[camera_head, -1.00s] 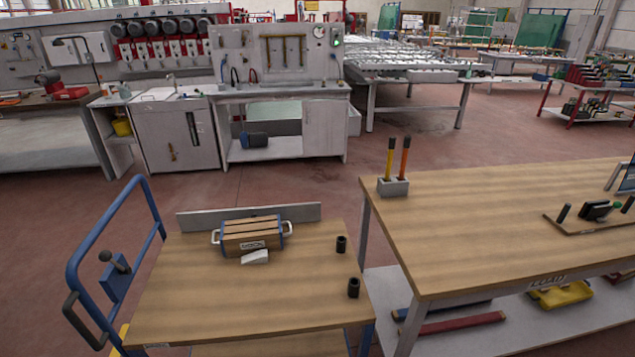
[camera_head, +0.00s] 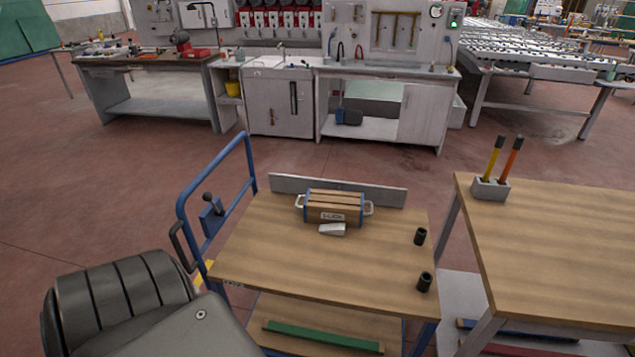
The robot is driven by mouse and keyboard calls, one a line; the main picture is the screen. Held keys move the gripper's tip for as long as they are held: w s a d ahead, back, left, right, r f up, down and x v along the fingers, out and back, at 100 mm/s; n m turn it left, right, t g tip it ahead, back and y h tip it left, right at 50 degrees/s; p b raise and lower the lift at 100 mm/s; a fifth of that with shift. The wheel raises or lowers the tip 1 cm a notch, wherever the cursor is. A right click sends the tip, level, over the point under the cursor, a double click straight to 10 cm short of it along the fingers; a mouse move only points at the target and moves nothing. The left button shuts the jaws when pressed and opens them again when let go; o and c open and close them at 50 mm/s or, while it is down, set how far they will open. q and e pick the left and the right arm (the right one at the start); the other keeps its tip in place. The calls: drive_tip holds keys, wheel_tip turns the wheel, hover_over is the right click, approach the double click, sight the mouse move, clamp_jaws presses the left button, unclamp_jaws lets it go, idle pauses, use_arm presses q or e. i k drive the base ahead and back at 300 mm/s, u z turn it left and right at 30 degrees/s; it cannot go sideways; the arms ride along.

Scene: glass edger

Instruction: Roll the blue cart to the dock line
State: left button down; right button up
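The blue cart has a wooden top (camera_head: 320,255) and a blue tube handle (camera_head: 182,210) on its left side, with a black-knobbed lever (camera_head: 211,208) on it. A wooden box with white handles (camera_head: 334,207) stands on the top, a small white block (camera_head: 332,229) in front of it. Two black cups (camera_head: 420,237) stand near the right edge. My dark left arm shows at the lower left, near the handle; its fingers are not visible. My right gripper is not in view.
A workbench (camera_head: 560,240) with a holder of two tools (camera_head: 490,188) stands close to the cart's right side. A grey cabinet bench (camera_head: 278,106) stands behind, across open red floor (camera_head: 120,170). The floor left of the cart is clear.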

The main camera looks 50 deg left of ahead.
sight(363, 283)
drive_tip(key=k, duration=0.65)
drive_tip(key=u, duration=1.15)
drive_tip(key=i, duration=0.5)
